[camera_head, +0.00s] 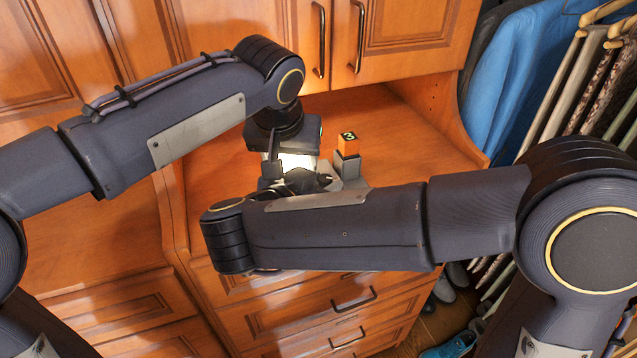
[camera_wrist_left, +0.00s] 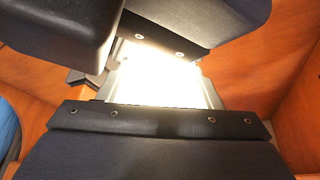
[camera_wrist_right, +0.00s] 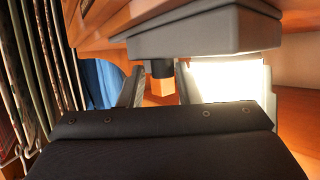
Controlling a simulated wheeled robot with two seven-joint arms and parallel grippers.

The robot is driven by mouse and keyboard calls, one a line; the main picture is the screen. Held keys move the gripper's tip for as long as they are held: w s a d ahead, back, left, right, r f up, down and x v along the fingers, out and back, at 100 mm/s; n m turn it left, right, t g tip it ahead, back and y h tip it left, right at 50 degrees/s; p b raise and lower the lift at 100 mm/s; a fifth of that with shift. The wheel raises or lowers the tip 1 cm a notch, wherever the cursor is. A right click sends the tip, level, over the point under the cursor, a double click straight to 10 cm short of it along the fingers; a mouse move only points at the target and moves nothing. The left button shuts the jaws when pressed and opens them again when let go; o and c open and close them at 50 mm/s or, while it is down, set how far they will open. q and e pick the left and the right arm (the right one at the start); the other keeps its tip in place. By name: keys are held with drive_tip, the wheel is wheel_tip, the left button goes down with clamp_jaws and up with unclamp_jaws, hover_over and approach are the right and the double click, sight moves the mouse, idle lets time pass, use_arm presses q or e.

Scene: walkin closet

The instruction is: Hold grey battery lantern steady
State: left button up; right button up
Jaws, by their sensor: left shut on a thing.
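The grey battery lantern (camera_head: 298,163) stands on the wooden counter, with a bright white lit body and a dark grey cap. My left gripper (camera_head: 275,160) comes down from above and is shut on it; the lit body fills the space between the fingers in the left wrist view (camera_wrist_left: 165,80). My right gripper (camera_head: 300,182) is low at the lantern's near side, partly hidden by my own arm.
An orange and black block (camera_head: 347,145) on a grey base stands just right of the lantern; it also shows in the right wrist view (camera_wrist_right: 161,85). Cabinet doors (camera_head: 400,35) rise behind, drawers (camera_head: 350,305) lie below. Clothes (camera_head: 520,75) hang at the right.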

drive_tip(key=shift+o, duration=1)
use_arm(q)
drive_tip(key=shift+d, duration=0.1)
use_arm(e)
drive_tip(key=shift+a, duration=0.25)
use_arm(q)
drive_tip(key=shift+d, duration=0.1)
use_arm(e)
drive_tip(key=shift+s+n+y, duration=0.1)
drive_tip(key=shift+n+y, duration=0.2)
